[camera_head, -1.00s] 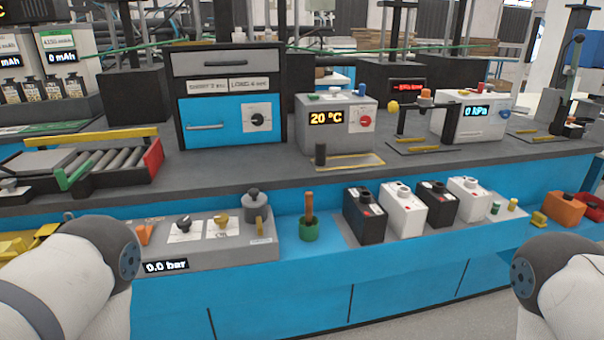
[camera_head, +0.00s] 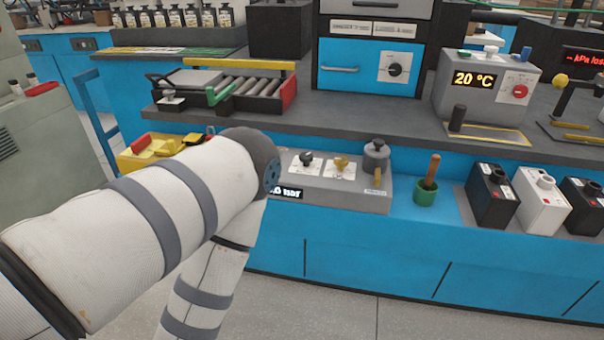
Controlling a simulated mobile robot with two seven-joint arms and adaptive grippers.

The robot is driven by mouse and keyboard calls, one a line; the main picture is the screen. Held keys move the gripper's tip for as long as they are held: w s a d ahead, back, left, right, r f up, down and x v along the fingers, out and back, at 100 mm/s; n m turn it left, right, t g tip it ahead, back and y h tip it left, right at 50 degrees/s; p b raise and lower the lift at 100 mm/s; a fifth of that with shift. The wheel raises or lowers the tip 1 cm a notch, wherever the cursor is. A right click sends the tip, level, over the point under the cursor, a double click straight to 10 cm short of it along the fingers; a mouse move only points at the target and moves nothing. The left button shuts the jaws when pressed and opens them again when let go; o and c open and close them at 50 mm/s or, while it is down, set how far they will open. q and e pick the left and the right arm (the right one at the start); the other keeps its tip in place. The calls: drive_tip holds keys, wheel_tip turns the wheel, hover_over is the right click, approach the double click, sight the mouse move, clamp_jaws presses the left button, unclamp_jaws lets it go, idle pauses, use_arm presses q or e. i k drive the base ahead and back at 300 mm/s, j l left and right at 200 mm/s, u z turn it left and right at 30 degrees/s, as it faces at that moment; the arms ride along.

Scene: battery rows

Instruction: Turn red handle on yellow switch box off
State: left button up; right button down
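A yellow box (camera_head: 128,160) sits at the left end of the blue lower shelf, below the roller conveyor. A red handle-like bar (camera_head: 155,145) lies slanted along its top. My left arm crosses in front of the box and hides its lower right part. I cannot tell the handle's exact setting. My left gripper is out of view; only the upper arm, elbow and forearm show. My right arm and gripper are out of view.
A grey panel (camera_head: 330,195) with knobs is right of my elbow. A green cup (camera_head: 425,194) and battery blocks (camera_head: 492,195) stand farther right. The roller conveyor (camera_head: 235,88) is on the counter above. A grey cabinet (camera_head: 45,150) stands at the left, with floor between.

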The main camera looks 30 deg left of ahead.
sight(141, 143)
drive_tip(key=u, duration=1.95)
drive_tip(key=i+j+z, duration=0.05)
